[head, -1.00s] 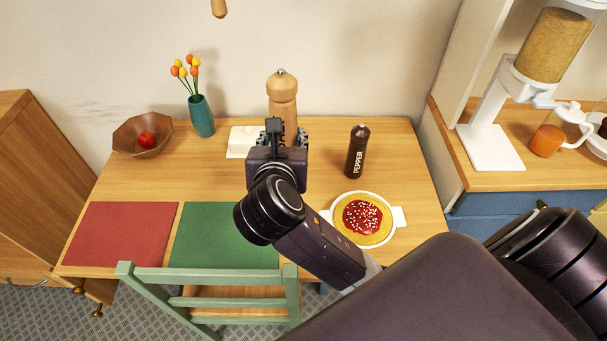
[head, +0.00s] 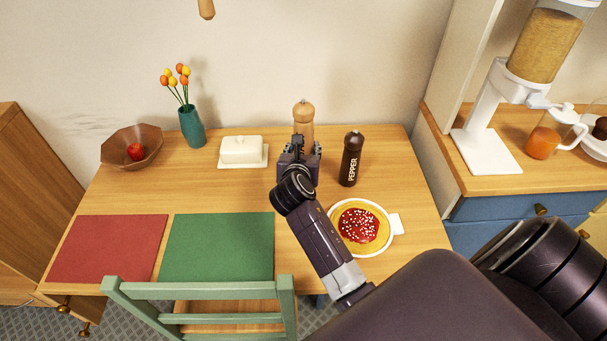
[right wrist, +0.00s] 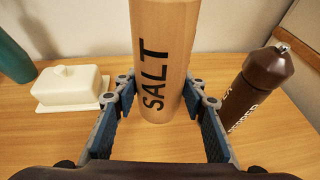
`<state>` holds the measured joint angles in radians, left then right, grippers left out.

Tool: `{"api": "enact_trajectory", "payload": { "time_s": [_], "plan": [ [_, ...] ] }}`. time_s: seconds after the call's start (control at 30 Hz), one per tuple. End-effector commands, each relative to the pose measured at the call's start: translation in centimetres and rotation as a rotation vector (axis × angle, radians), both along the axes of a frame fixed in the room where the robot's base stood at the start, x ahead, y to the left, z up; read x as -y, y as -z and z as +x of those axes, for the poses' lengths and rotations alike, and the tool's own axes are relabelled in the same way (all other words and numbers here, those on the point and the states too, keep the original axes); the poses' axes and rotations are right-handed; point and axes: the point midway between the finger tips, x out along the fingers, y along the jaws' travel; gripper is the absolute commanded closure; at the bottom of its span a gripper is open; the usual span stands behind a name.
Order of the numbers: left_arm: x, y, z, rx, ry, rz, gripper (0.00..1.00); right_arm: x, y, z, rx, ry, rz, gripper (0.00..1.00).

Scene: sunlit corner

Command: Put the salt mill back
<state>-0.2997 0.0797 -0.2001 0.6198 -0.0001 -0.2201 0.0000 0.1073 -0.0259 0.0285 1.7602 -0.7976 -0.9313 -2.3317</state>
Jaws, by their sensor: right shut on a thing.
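The salt mill (head: 304,114) is pale wood with a round knob and dark SALT lettering. It stands upright between the fingers of my right gripper (head: 300,152), at the back of the table (head: 215,186). In the right wrist view the salt mill (right wrist: 160,40) fills the space between the blue-grey fingers, which are shut on it. Its base is close to the tabletop; I cannot tell if it touches. The dark brown pepper mill (head: 351,160) stands just right of it, apart, and also shows in the right wrist view (right wrist: 257,88). My left gripper is out of view.
A white butter dish (head: 242,152) stands left of the mill. Farther left are a teal vase (head: 192,127) and a wooden bowl (head: 118,150). A plate with a red-topped cake (head: 360,227) lies in front. Red (head: 110,248) and green (head: 220,246) mats lie left.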

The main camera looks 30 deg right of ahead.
Motion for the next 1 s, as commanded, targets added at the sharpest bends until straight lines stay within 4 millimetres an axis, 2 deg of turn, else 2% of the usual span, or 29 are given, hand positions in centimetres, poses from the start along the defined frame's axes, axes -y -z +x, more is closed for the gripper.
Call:
{"api": "enact_trajectory", "payload": {
  "time_s": [0.03, 0.13, 0.37, 0.6, 1.0],
  "plan": [
    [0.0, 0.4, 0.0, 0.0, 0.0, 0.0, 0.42, 0.0, 1.6, 0.0, -0.002, 0.0, 0.001, 0.94],
    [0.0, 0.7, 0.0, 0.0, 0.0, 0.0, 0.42, 0.0, 3.7, 0.0, -0.001, 0.0, 0.0, 0.94],
    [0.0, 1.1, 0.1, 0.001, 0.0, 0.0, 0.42, 0.0, 5.8, 0.0, 0.002, -0.001, 0.0, 0.94],
    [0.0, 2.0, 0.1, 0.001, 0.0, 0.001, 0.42, 0.0, 9.3, 0.0, 0.001, -0.001, 0.0, 0.94],
    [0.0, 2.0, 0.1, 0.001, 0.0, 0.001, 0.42, 0.0, 9.9, 0.1, 0.003, -0.001, -0.001, 0.94]
  ]
}}
